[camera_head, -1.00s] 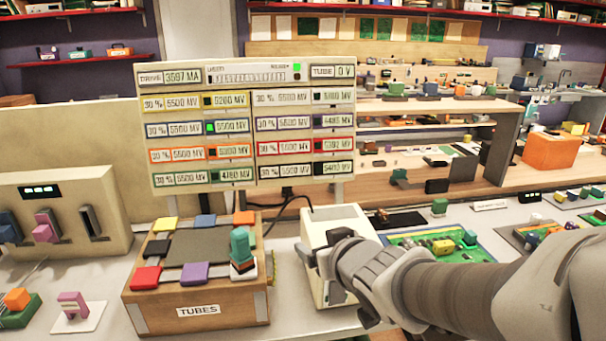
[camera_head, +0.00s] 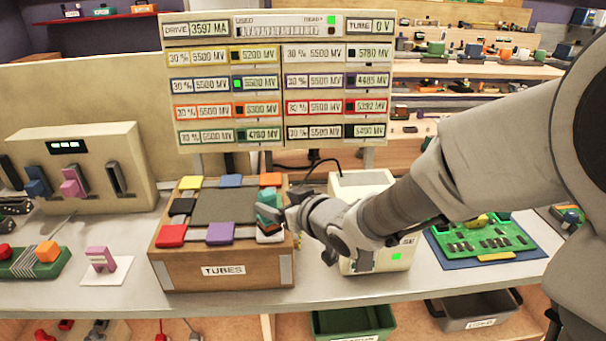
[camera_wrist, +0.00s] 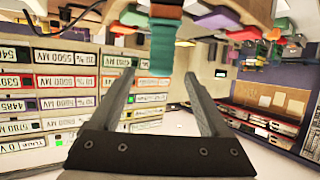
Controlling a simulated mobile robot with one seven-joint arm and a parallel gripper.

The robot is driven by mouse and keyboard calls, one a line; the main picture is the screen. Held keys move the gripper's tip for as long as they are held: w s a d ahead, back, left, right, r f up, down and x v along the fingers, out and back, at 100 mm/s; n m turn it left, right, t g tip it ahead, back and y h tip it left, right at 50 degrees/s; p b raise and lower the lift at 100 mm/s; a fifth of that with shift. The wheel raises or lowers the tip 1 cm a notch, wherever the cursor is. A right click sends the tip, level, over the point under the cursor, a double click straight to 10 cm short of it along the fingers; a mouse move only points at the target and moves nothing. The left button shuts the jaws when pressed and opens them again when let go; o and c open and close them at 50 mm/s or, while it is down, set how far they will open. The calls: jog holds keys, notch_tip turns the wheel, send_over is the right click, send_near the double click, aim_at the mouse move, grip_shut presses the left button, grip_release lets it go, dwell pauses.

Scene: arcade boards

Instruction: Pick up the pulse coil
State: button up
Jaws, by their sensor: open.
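A teal part (camera_head: 268,197) with a dark band and a white base stands on the front right corner of the wooden box marked TUBES (camera_head: 190,268). I take it to be the pulse coil; no label on it shows. My gripper (camera_head: 270,214) is at this part, coming from the right and hiding some of it. In the wrist view the teal part (camera_wrist: 163,45) lies between the tips of the two open fingers (camera_wrist: 160,82).
Coloured caps, including a purple one (camera_head: 220,233) and a red one (camera_head: 172,236), sit on the box top. The readout panel (camera_head: 275,85) stands behind. A cream device (camera_head: 362,182) is just right of the box, under my arm. A pink part (camera_head: 101,259) lies left.

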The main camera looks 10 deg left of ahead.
aim_at(262, 194)
jog(key=b+x, duration=0.1)
jog(key=x, duration=0.7)
jog(key=shift+w+a+f, duration=0.1)
jog(key=shift+w+a, duration=0.05)
jog(key=shift+a, duration=0.1)
grip_shut()
